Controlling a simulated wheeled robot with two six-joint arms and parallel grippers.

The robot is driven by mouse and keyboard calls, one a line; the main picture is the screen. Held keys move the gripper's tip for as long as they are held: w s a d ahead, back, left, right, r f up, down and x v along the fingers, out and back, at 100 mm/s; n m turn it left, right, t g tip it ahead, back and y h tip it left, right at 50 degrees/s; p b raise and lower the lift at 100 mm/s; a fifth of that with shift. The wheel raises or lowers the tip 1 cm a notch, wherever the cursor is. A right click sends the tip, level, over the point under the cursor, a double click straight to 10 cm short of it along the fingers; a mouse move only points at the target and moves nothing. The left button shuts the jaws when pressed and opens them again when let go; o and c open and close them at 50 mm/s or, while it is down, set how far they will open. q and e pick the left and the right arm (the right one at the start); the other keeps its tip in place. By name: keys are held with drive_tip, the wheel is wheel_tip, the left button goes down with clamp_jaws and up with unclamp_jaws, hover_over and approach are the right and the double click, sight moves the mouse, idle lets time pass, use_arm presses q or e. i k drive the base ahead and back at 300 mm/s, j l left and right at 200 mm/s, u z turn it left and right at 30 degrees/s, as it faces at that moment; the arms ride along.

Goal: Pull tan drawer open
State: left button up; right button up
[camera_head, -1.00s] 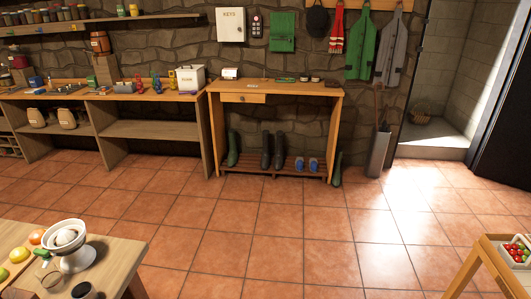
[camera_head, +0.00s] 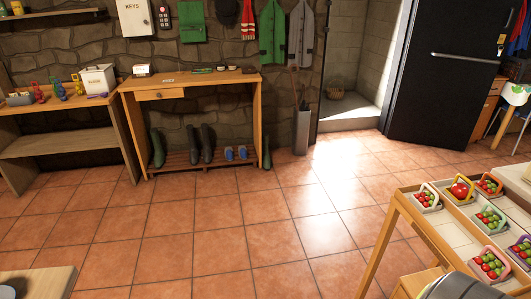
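The tan drawer (camera_head: 162,94) is set under the top of a wooden console table (camera_head: 258,93) against the stone wall, left of centre in the head view. Its front looks flush with the table, so it appears shut. A small dark knob sits in the middle of its front. The table stands across the tiled floor, well away from me. Neither of my grippers can be made out in the view.
Open tiled floor (camera_head: 215,230) lies between me and the console table. A wooden stand (camera_head: 401,207) with several small fruit baskets is at the right front. A table corner (camera_head: 45,281) shows at bottom left. Boots (camera_head: 207,143) stand on a low rack under the console table.

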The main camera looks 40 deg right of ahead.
sight(178, 92)
drive_tip(key=i+l+z, duration=0.4)
drive_tip(key=i, duration=0.55)
drive_tip(key=i+l+z, duration=0.1)
drive_tip(key=i+z, duration=0.35)
drive_tip(key=i, duration=2.2)
drive_tip(key=j+u, duration=0.05)
